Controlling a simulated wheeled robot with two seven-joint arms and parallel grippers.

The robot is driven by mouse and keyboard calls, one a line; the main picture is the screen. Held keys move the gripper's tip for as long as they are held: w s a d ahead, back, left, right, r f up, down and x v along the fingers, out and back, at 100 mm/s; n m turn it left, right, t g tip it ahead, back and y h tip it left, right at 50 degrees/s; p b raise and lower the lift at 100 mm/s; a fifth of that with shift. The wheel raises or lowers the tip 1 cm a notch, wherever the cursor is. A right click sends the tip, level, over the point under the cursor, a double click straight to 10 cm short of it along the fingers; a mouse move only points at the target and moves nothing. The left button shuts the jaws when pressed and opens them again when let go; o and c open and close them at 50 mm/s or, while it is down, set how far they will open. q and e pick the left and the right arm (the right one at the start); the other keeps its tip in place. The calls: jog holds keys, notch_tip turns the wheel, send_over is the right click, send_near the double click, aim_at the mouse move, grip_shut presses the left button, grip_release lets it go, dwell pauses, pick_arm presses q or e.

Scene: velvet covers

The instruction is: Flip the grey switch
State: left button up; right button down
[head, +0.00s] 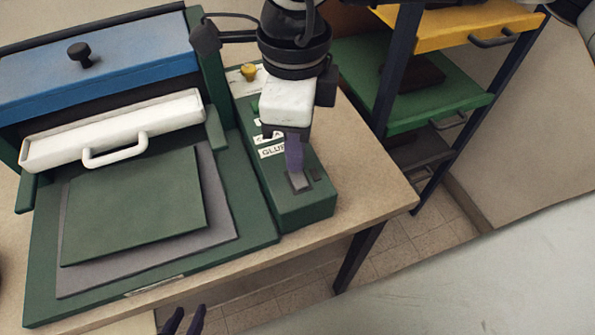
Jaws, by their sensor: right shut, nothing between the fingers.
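The grey switch (300,182) is on top of the green control box (308,208), near its front end, beside the green press. My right gripper (294,166) points down over the box, its purple fingers shut with nothing between them. Its fingertips are right at the back edge of the switch; I cannot tell whether they touch it. The fingers hide part of the box top and a label reading "GLUE" in part. My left gripper (184,321) shows only its two purple fingertips at the bottom edge, a small gap between them, away from the box.
The press has a blue lid (110,65), a white handle bar (112,132) and a dark green pad (135,208). A yellow knob (248,71) sits at the box's back. A shelf rack (400,110) stands to the right. The table's front corner (385,195) is bare.

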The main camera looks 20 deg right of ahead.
jog(key=shift+f+b, duration=0.9)
dwell(0.4)
notch_tip(320, 180, up, 7)
jog(key=p, duration=0.3)
dwell(0.6)
